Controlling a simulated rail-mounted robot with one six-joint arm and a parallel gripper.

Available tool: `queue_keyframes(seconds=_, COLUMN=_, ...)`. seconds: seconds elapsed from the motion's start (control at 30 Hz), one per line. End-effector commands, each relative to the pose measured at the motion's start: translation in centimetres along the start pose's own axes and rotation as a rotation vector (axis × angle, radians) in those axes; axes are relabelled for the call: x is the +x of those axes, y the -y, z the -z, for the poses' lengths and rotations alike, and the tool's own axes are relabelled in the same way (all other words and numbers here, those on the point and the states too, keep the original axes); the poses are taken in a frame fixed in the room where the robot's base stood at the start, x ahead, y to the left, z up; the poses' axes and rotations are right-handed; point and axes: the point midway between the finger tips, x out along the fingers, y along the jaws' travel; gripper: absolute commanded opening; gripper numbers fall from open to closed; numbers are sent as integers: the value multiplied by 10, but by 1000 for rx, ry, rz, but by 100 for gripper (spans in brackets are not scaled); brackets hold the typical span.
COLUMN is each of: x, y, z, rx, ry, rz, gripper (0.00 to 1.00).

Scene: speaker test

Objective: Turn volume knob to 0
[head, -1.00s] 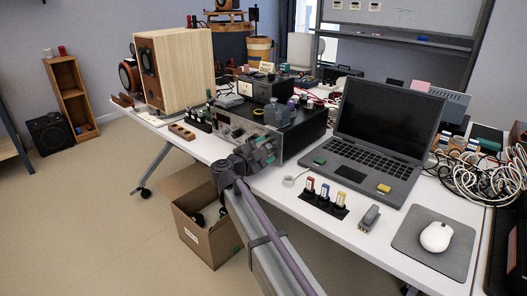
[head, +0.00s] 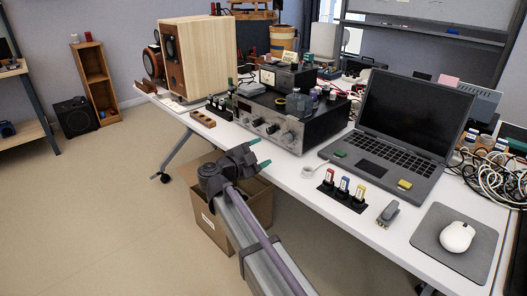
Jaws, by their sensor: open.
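A silver-fronted amplifier (head: 242,106) stands on the white table, its front panel facing my arm. Several round knobs show on the panel, with a larger knob (head: 288,137) near its right end. I cannot read the labels or tell which is the volume knob or where it points. My gripper (head: 260,155) is open and empty, with teal fingertips.
A black meter box (head: 285,77) and small items sit on the amplifier. A wooden speaker (head: 210,55) stands to its left, a laptop (head: 395,120) to its right. A cardboard box (head: 258,205) is on the floor behind my arm. Colored plugs (head: 343,187) stand near the table edge.

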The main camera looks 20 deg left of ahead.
Motion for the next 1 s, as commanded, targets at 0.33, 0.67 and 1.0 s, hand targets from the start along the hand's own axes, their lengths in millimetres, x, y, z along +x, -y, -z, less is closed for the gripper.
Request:
queue_keyframes(seconds=0.33, x=1, y=3, z=2, rx=604, ry=0, rz=0, gripper=65)
queue_keyframes(seconds=0.67, x=1, y=3, z=2, rx=1918, ry=0, rz=0, gripper=65)
queue_keyframes(seconds=1.0, x=9, y=3, z=2, rx=2096, ry=-3, rz=1, gripper=65)
